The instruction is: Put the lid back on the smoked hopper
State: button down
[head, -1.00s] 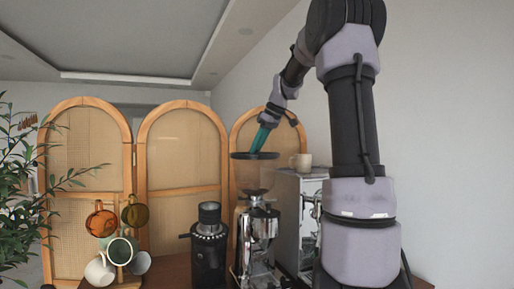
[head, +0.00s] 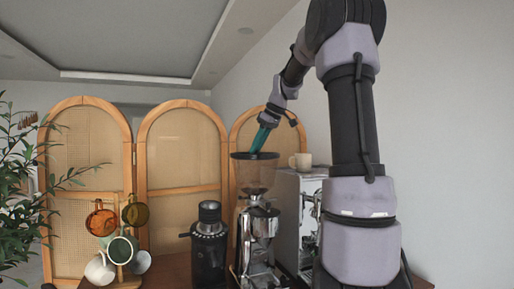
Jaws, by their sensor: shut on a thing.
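The smoked hopper (head: 256,176) is a clear, brownish funnel on top of the silver grinder (head: 261,222), right of centre in the head view. The dark, flat lid (head: 242,155) is at the hopper's top rim and looks level. My gripper (head: 257,150), with teal fingers, reaches down from the upper right to the middle of the lid and is shut on it. The fingertips and the part of the lid they grip are too small to make out. Whether the lid touches the rim all around cannot be told from this view.
A black grinder (head: 209,247) stands to the left. A silver machine (head: 297,215) with a cream cup (head: 300,161) on top stands close on the right. A mug tree with several mugs (head: 120,250) and a plant (head: 30,190) are further left. Folding screens (head: 182,150) stand behind.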

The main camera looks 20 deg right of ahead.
dwell(0.3)
jog(key=c, duration=0.6)
grip_release()
jog(key=o, duration=0.5)
jog(key=shift+r, duration=3.45)
jog(key=shift+c, duration=0.3)
grip_shut()
